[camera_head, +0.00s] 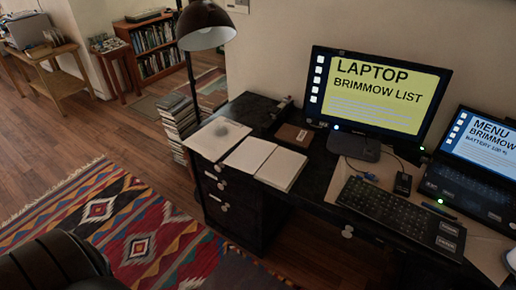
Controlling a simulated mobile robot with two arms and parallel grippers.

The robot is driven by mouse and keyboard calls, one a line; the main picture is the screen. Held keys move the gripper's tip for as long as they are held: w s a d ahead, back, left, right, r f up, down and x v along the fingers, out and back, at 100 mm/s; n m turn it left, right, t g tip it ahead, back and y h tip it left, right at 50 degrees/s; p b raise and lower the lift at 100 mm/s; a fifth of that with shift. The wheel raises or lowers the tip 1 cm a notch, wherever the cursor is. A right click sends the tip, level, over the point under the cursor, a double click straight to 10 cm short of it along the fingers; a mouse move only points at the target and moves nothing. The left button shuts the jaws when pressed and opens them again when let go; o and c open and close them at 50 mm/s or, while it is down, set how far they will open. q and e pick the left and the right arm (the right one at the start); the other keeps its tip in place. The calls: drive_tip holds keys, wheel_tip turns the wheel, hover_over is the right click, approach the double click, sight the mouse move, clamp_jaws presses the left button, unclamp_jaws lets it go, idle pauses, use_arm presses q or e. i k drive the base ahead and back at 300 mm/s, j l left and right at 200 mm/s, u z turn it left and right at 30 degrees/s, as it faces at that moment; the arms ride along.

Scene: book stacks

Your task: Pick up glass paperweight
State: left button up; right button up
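A faint grey round shape (221,130) shows on the leftmost white paper stack (208,143) at the left end of the black desk (320,180). It may be the clear glass paperweight, but it is too small and faint to be sure. No other thing in view looks like a glass paperweight. Neither of my grippers can be made out in this view.
Two more white stacks (283,168) lie beside it. A monitor (375,92), keyboard (402,213) and laptop (470,165) fill the desk's right side. A black lamp (206,26) hangs over the left. A black chair (55,265) stands front left; patterned rug (130,225) covers the floor.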

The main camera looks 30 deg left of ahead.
sight(220, 130)
drive_tip(key=k+j, duration=0.1)
drive_tip(key=j, duration=0.45)
drive_tip(key=j+z, duration=0.15)
drive_tip(key=j, duration=0.35)
drive_tip(key=k+j, duration=0.15)
drive_tip(key=j, duration=0.4)
drive_tip(key=k+j+z, duration=0.15)
drive_tip(key=j, duration=0.35)
drive_tip(key=k+j, duration=0.1)
drive_tip(key=j, duration=0.45)
drive_tip(key=k+j+z, duration=0.1)
drive_tip(key=j, duration=0.4)
drive_tip(key=k+j+z, duration=0.1)
drive_tip(key=j, duration=0.4)
drive_tip(key=k+j, duration=0.25)
drive_tip(key=j, duration=0.25)
drive_tip(key=i+l+u, duration=0.15)
drive_tip(key=u, duration=0.2)
drive_tip(key=i+l+u, duration=0.1)
drive_tip(key=l+u, duration=0.25)
